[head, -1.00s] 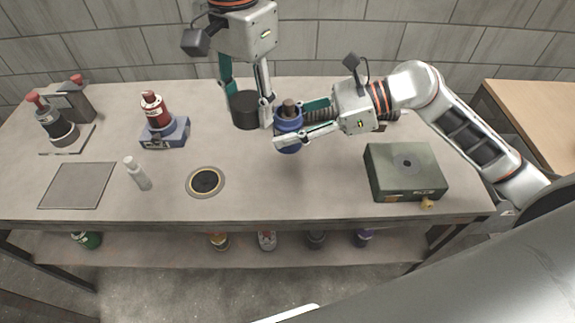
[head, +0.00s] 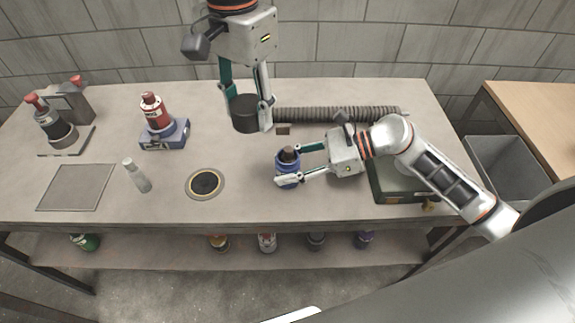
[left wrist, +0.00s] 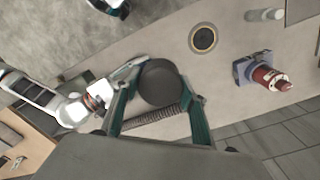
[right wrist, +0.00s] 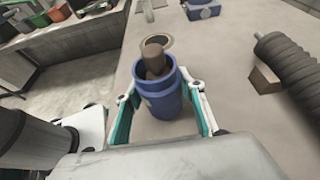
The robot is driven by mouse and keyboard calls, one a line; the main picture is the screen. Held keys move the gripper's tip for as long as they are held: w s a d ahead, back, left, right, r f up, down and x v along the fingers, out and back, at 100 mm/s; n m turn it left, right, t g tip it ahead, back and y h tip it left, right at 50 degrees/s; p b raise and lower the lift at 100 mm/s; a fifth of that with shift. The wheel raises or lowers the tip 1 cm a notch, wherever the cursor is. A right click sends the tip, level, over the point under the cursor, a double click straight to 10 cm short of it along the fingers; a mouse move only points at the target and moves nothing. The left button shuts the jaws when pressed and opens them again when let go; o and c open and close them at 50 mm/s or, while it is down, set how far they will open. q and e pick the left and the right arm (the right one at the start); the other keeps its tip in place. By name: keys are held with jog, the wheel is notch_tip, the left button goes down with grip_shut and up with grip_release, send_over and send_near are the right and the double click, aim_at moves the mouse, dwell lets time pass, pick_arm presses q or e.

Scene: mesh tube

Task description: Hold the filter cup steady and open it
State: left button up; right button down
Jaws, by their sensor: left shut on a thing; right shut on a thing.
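The filter cup is in two separate parts. Its dark round cap (head: 246,110) is between the fingers of my left gripper (head: 250,119), which is shut on it above the back of the table; the cap (left wrist: 160,84) also fills the middle of the left wrist view. The blue cup body (head: 287,167) is held by my right gripper (head: 291,166), shut around its sides, nearer the front. In the right wrist view the blue body (right wrist: 164,101) is open at the top, nearly upright, with a brown cylinder (right wrist: 155,57) standing up out of it.
A grey corrugated hose (head: 340,114) lies along the back, with a small brown block (head: 283,130) in front. A green-grey box (head: 382,187) is partly behind my right arm. A black disc with a yellow ring (head: 205,183) is left of the cup.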

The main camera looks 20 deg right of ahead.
pick_arm(q)
jog(key=shift+f, duration=0.2)
pick_arm(e)
jog(key=shift+f, duration=0.1)
jog(key=c, duration=1.3)
grip_release()
jog(key=shift+o, duration=0.2)
pick_arm(q)
jog(key=shift+r, duration=0.15)
jog(key=shift+r, duration=0.15)
pick_arm(e)
jog(key=shift+d+r, duration=0.1)
jog(key=shift+r, duration=0.15)
pick_arm(q)
notch_tip(320, 180, down, 3)
jog(key=shift+r+b, duration=0.1)
jog(key=shift+b, duration=0.8)
pick_arm(e)
jog(key=v, duration=1.1)
jog(key=shift+s+d, duration=0.2)
jog(key=shift+d, duration=0.15)
